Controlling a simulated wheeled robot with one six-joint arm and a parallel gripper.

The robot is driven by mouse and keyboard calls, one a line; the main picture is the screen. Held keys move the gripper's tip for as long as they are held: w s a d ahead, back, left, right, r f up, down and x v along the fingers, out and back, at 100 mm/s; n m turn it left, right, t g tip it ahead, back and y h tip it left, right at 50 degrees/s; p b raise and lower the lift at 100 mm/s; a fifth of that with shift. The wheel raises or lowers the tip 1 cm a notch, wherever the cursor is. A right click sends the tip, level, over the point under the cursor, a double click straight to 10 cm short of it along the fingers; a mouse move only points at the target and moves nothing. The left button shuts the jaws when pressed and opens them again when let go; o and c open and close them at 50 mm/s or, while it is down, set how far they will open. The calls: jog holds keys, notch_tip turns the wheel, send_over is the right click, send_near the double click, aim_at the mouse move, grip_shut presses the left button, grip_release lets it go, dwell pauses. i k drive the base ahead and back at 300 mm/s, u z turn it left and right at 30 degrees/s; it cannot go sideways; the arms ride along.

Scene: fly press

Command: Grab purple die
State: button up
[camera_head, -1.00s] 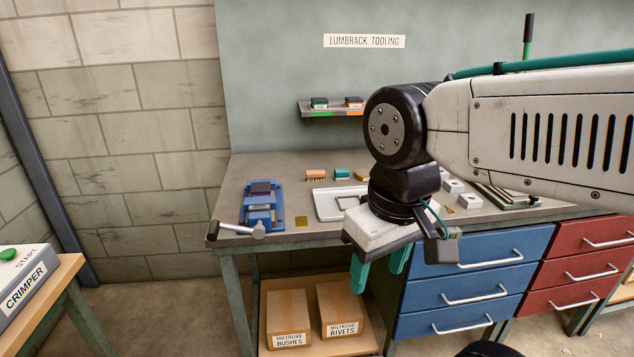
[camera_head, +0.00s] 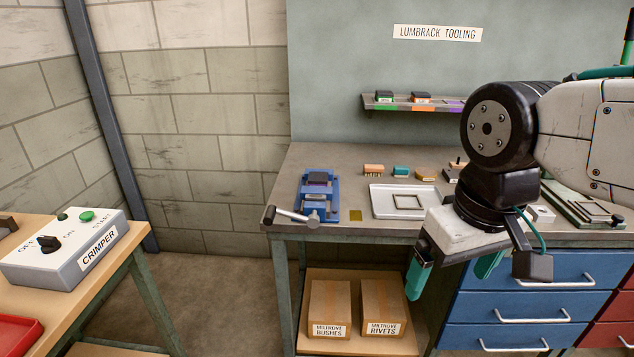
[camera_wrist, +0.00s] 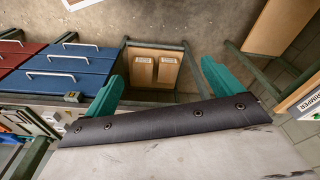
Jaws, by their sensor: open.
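My gripper (camera_head: 452,277) is open and empty, in front of the bench's front edge, to the right of the press and lower than the bench top. Its two teal fingers point down and stand well apart. In the wrist view, the open fingers (camera_wrist: 160,73) show nothing between them; the press and die are not clearly seen there.
The press's lever handle (camera_head: 290,216) sticks out at the bench's front left. A white tray (camera_head: 378,213) and several small blocks lie right of it. A wall shelf (camera_head: 390,107) has green, orange and purple labels. The crimper box (camera_head: 70,255) stands on a wooden table at left.

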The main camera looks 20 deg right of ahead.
aim_at(315, 178)
jog(key=u, duration=0.1)
jog(key=i, duration=1.05)
jog(key=z, duration=0.7)
